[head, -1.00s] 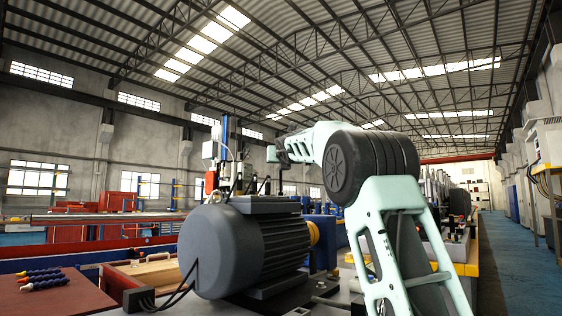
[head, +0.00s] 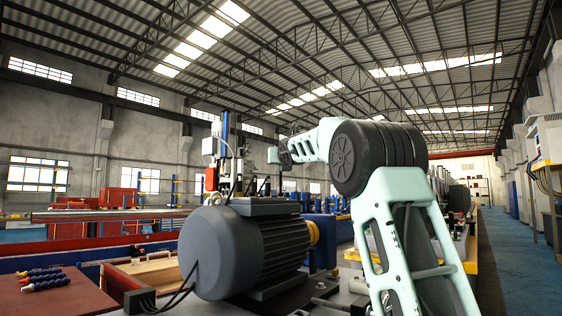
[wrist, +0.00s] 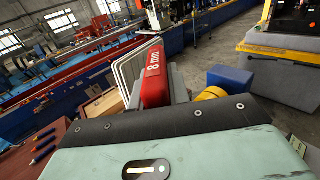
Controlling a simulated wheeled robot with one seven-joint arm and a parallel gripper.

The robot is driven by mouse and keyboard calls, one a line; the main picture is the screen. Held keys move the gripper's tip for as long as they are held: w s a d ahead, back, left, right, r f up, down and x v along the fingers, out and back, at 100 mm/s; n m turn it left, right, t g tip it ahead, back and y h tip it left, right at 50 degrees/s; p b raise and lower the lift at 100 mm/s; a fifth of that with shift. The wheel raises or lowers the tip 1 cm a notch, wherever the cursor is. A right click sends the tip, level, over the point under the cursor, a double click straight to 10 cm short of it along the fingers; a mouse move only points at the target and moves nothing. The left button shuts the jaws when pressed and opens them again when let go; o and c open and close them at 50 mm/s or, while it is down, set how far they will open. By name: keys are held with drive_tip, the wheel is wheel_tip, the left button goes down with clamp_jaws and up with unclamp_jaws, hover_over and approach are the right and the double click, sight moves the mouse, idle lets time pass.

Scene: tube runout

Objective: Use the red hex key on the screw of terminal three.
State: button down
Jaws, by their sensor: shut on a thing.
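In the wrist view, my gripper (wrist: 163,92) is shut on a red block-shaped handle marked "8 mm" (wrist: 154,72), which I take to be the red hex key. A grey finger shows at its right side. The key's shaft and tip are hidden. In the head view my arm reaches past the large grey motor (head: 238,248), and the gripper end cannot be made out clearly. I cannot make out terminal three or its screw in either view.
Several pale curved strips (wrist: 131,72) stand just left of the handle in the wrist view. A blue block (wrist: 230,79) and a yellow part (wrist: 211,94) lie to its right. A red-brown table (head: 62,298) with several coloured-handled tools (head: 42,283) is at the left.

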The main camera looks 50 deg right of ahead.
drive_tip(key=shift+r+p, duration=0.85)
drive_tip(key=shift+r, duration=0.2)
drive_tip(key=shift+s+r, duration=0.15)
drive_tip(key=shift+r, duration=0.2)
drive_tip(key=shift+f+p, duration=0.15)
drive_tip(key=shift+p, duration=0.15)
drive_tip(key=shift+f, duration=0.1)
wheel_tip(320, 180, up, 5)
drive_tip(key=p, duration=0.5)
drive_tip(key=shift+f, duration=0.1)
